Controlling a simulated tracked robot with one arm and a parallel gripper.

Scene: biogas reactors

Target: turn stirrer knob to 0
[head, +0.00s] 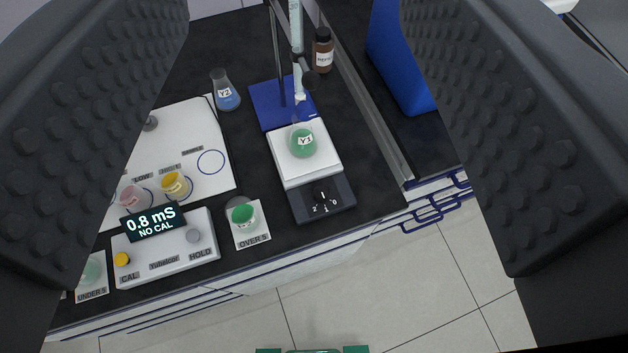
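The magnetic stirrer (304,160) stands on the dark bench, with a white top plate and a dark front panel. Its small black stirrer knob (320,195) sits on that panel and carries a white mark. Printed digits, among them 2, 1 and 0, lie along the panel's front edge; the knob's exact setting is too small to tell. A flask of green liquid labelled Y1 (303,142) stands on the plate. My gripper (305,150) is wide open, its dark ribbed fingers at the left and right of the view. The stirrer shows between them, with nothing held.
A stand with a blue base (282,105) and burette is behind the stirrer. A meter (165,248) reading 0.8 mS and an OVER S beaker (243,213) are left. A blue container (395,65) and metal rail (365,100) are right. Open floor lies in front.

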